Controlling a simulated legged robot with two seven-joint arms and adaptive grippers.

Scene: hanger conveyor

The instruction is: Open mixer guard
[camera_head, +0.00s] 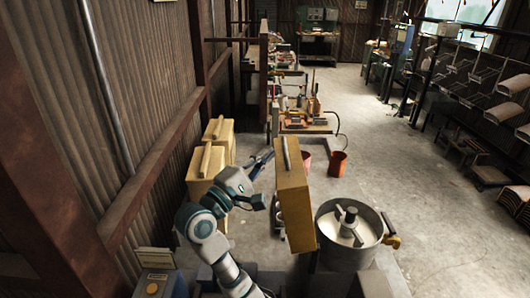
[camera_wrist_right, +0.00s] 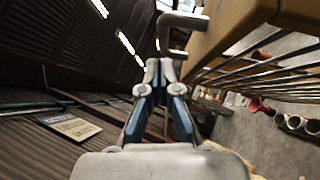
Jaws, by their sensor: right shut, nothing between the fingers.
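The mixer is a round metal drum (camera_head: 331,243) with a central hub (camera_head: 347,215), at the lower middle of the head view. Its guard (camera_head: 294,197), a yellow-tan panel, stands steeply upright at the drum's left side, clear of the drum's open top. A bar handle (camera_head: 286,153) is on the guard's outer face. My right gripper (camera_head: 262,160) is left of the guard, near the handle. In the right wrist view the fingers (camera_wrist_right: 160,75) are shut and empty, just short of the grey bent handle (camera_wrist_right: 178,22). Guard wire bars (camera_wrist_right: 260,66) show at right. My left gripper is out of view.
Tan boxes (camera_head: 208,165) stand against the corrugated wall at left. Orange buckets (camera_head: 338,163) and a workbench (camera_head: 305,124) are behind the mixer. Racks (camera_head: 470,75) line the right side. The concrete floor right of the drum is clear.

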